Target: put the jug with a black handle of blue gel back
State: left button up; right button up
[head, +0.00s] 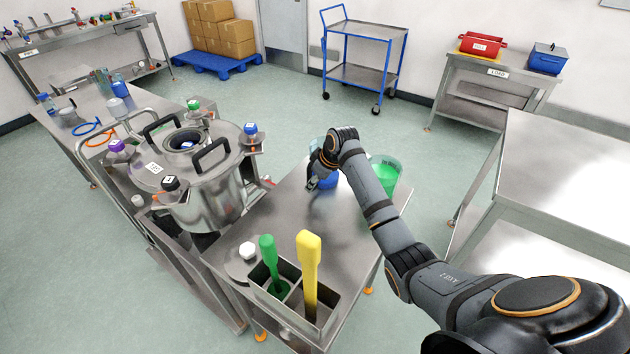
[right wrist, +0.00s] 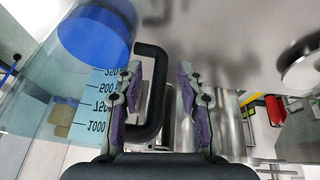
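The clear jug of blue gel (head: 331,182) stands on the steel table (head: 290,215), partly hidden behind my right arm in the head view. In the right wrist view, the jug (right wrist: 50,95) is at the left, with volume marks on its wall and blue gel (right wrist: 97,32). Its black handle (right wrist: 157,90) lies between the fingers of my right gripper (right wrist: 155,95). The fingers are apart, with a gap between the handle and the right-hand finger. The right gripper (head: 312,183) is beside the jug in the head view. My left gripper is not in view.
A jug of green gel (head: 386,174) stands right of my arm. A holder (head: 318,323) with green and yellow tools is at the table's front. A steel vessel (head: 215,200) with several coloured caps stands left. A blue trolley (head: 363,60) is behind; an empty steel table (head: 570,175) is right.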

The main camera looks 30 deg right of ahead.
jog(key=b+v, duration=0.1)
jog(key=v, duration=1.1)
